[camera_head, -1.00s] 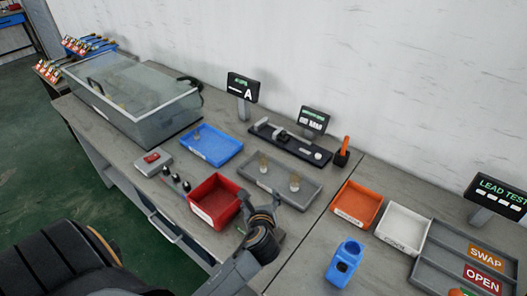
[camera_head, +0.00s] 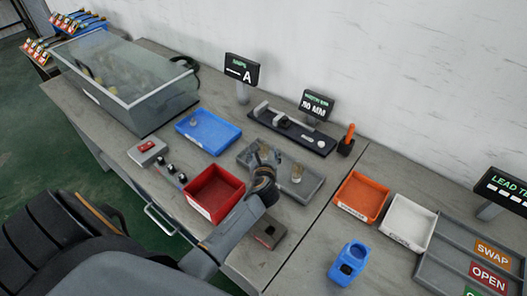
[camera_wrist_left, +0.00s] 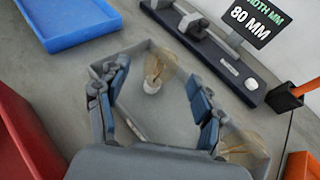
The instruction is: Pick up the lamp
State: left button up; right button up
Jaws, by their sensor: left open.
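My left gripper (camera_head: 264,162) is over the grey tray (camera_head: 316,190), with its two fingers spread apart. In the left wrist view the open gripper (camera_wrist_left: 155,95) has a clear-glass lamp (camera_wrist_left: 157,68) with a white base ahead of the gap between its fingers. A second lamp (camera_wrist_left: 243,146) is at lower right there, partly hidden by the right finger. The first is largely hidden there. My right gripper is out of view.
A red bin (camera_head: 192,203) and a blue tray (camera_head: 232,134) are left of the grey tray. Behind it is a black gauge (camera_head: 312,140) with a display (camera_head: 317,103). An orange bin (camera_head: 346,202) and a white bin (camera_head: 404,240) are to the right.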

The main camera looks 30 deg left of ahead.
aim_at(263, 152)
pick_arm(q)
jog(key=x, duration=0.3)
jog(key=shift+w+a+f, duration=0.15)
jog(key=shift+w+f, duration=0.05)
jog(key=shift+w, duration=0.05)
jog(key=shift+w+a+f, duration=0.1)
jog(key=shift+w+a, duration=0.05)
jog(key=shift+w, duration=0.05)
jog(key=c, duration=1.1)
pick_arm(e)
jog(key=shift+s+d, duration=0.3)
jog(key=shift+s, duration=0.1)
